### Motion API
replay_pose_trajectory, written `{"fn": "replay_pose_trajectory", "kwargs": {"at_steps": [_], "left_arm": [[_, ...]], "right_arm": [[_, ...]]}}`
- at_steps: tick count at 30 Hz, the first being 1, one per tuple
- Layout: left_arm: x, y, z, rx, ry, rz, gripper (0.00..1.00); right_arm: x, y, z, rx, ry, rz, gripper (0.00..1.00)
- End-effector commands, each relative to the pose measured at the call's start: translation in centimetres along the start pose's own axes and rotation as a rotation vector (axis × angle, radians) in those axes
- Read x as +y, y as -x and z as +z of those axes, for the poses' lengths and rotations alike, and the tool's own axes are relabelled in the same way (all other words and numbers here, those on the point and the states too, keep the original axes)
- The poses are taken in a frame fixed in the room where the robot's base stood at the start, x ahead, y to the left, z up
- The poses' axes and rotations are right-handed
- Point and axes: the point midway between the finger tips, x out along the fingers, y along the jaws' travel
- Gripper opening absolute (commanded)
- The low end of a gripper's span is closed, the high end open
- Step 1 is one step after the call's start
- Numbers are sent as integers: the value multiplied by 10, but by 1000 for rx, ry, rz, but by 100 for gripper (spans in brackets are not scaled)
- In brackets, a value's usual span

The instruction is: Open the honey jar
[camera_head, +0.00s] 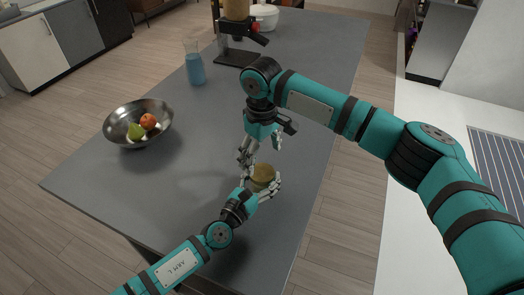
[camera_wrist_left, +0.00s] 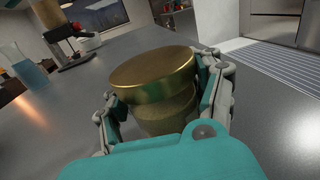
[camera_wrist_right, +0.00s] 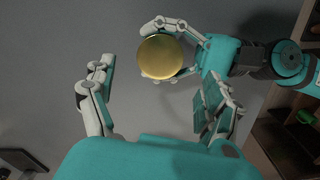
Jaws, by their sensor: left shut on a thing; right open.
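The honey jar (camera_wrist_left: 166,122) stands upright on the grey table, with its gold lid (camera_wrist_left: 155,74) on top. In the head view the lid (camera_head: 263,173) is seen from above and the jar body is mostly hidden. My left gripper (camera_head: 260,187) is shut around the jar's body, with fingers on both sides in the left wrist view (camera_wrist_left: 165,105). My right gripper (camera_head: 262,150) is open and empty, just above and behind the jar. In the right wrist view the lid (camera_wrist_right: 160,57) shows beyond the open fingers (camera_wrist_right: 158,90), not touched by them.
A metal bowl (camera_head: 112,127) with a green and an orange fruit stands at the left. A beaker of blue liquid (camera_head: 195,69), a dark stand (camera_head: 237,57) and a white pot (camera_head: 265,17) are farther back. The table (camera_head: 180,185) is clear between bowl and jar.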

Motion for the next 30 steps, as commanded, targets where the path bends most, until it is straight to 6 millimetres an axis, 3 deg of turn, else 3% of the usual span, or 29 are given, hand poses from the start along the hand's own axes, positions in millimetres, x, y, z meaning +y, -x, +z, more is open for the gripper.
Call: {"fn": "replay_pose_trajectory", "kwargs": {"at_steps": [9, 15, 22, 30], "left_arm": [[0, 0, 1, -1, 0, 0, 0], [0, 0, 1, -1, 0, 0, 0], [0, 0, 1, -1, 0, 0, 0], [0, 0, 1, -1, 0, 1, 0]], "right_arm": [[0, -48, 0, -2, 1, 1, 85], [0, -60, 0, -1, 3, 1, 85], [0, -60, 0, 0, 3, 1, 85], [0, -60, 0, 0, 2, 1, 53]]}}
